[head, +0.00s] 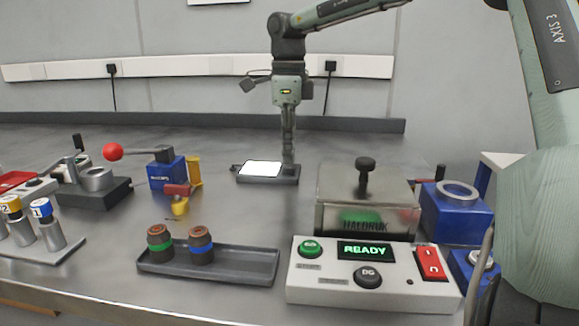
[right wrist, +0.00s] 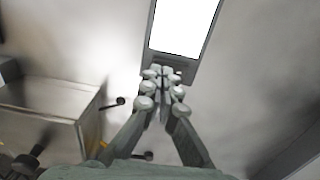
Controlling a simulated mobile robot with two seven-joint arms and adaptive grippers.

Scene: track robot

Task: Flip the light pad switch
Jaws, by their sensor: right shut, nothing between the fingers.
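The light pad (head: 262,168) is a flat dark-framed slab with a bright white panel, lying on the bench at mid-distance. In the right wrist view, the light pad (right wrist: 182,25) runs off the top edge. My right gripper (head: 288,164) points straight down at the right end of the pad's dark frame, its fingers shut and empty. In the right wrist view, the fingertips of my right gripper (right wrist: 163,76) overlap the near end of the frame. The switch is not visible; the fingertips cover that end. I cannot tell whether they touch it. My left gripper is out of view.
A metal box with a black knob (head: 366,188) stands right of the pad, behind a white control panel (head: 300,285) reading READY. A blue block with a red-ball lever (head: 113,152) is to the left. A tray (head: 240,268) holds two brown cylinders. Bench behind the pad is clear.

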